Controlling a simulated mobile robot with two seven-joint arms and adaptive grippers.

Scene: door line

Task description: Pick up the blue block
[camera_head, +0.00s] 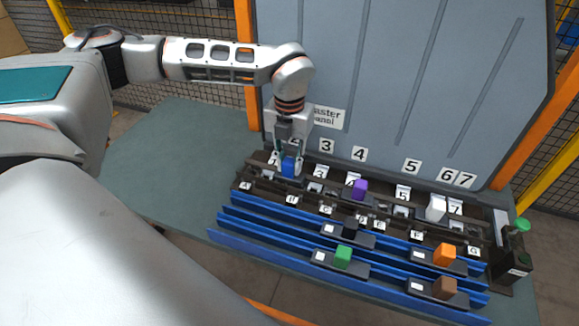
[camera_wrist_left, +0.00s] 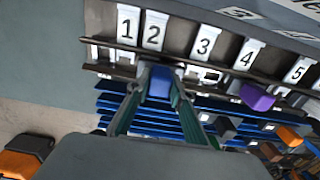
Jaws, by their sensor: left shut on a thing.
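The blue block (camera_head: 290,166) is at the left part of the dark numbered rack (camera_head: 262,181), near the tag 2. My left gripper (camera_head: 288,160) reaches down from above and is shut on the block. In the left wrist view the blue block (camera_wrist_left: 160,83) sits between the two green-lined fingers (camera_wrist_left: 158,92), below the number 2 label (camera_wrist_left: 154,30). I cannot tell whether the block still touches the rack. My right gripper is in neither view.
A purple block (camera_head: 360,188) and a white block (camera_head: 436,207) stand on the rack. Green (camera_head: 343,255), orange (camera_head: 444,254) and brown (camera_head: 445,288) blocks sit among the blue rails. A grey panel (camera_head: 400,80) rises behind. The table's left part (camera_head: 170,150) is clear.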

